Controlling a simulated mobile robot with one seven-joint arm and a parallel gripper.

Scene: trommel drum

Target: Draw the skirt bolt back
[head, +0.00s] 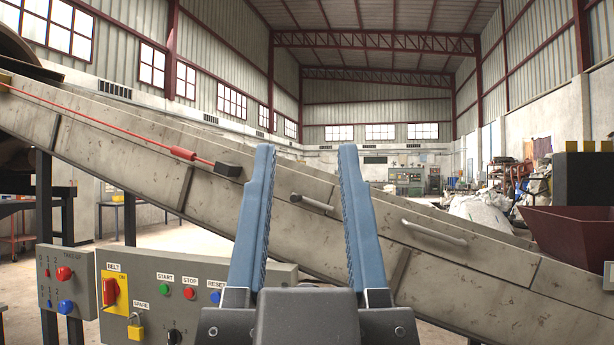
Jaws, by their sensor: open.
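The skirt bolt (316,205) appears to be the short grey metal rod on the sloping skirt panel (345,233), with a darker knob at its left end. It lies along the panel's slope. A longer bar handle (433,231) is fixed to the panel further right. My gripper (307,150) is open, with two blue ridged fingers reaching up from the bottom of the head view. In the picture the bolt shows between the fingers, nearer the left one. Nothing is held. How far the fingers are from the bolt in depth I cannot tell.
A red pull cord (100,112) runs along the conveyor to a black block (228,169). A grey control panel (190,265) with a red switch, a padlock and buttons stands at lower left, beside a take-up box (64,265). A dark red hopper (572,237) is at right.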

